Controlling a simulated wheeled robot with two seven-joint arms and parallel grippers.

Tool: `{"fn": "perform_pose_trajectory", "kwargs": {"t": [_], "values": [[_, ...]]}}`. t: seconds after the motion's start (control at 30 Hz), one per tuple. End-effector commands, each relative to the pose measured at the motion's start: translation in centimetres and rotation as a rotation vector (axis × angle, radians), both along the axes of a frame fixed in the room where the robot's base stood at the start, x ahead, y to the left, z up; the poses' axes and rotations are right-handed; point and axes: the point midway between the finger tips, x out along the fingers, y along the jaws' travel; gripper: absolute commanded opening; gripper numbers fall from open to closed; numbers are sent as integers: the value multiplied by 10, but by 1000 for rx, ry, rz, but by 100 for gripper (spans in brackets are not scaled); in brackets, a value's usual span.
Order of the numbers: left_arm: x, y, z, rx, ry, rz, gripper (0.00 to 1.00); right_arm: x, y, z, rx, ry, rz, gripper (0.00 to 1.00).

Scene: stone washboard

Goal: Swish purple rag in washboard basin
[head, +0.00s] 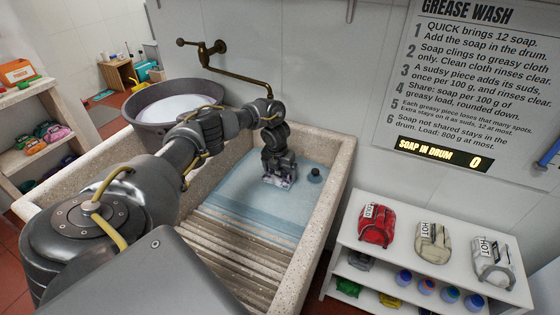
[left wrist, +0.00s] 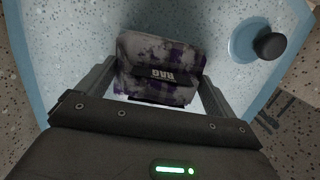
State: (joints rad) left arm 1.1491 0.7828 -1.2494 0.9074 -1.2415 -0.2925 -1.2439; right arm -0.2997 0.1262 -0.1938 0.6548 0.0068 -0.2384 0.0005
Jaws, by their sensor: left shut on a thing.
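My left gripper (head: 278,178) reaches down into the washboard basin (head: 335,185), near the blue water. In the left wrist view the purple rag (left wrist: 160,65) sits between the two fingers of the left gripper (left wrist: 165,90), which is shut on it. The rag is purple with pale grey stains and has a dark label. In the head view only a little of the rag shows under the gripper. The ribbed washboard slope (head: 225,255) lies in front of the water. My right gripper is not in view.
A black plug (head: 315,175) stands in the basin to the right of the gripper. A dark drum (head: 150,105) with pale contents stands behind the basin's left side. A white shelf (head: 420,262) with red, beige and white bags stands at right. A brass tap (head: 220,62) is on the wall.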

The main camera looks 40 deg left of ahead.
Motion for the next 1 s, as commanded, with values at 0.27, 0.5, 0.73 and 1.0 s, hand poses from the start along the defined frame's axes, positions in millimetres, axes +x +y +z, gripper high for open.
{"fn": "perform_pose_trajectory", "kwargs": {"t": [0.27,0.5,0.73,1.0], "values": [[0,0,43,0,-1,0,70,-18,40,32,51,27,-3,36],[1,0,74,0,-2,0,70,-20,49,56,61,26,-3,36],[1,0,103,-1,-1,0,70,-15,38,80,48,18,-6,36],[1,0,138,0,-2,0,70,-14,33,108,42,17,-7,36]]}}
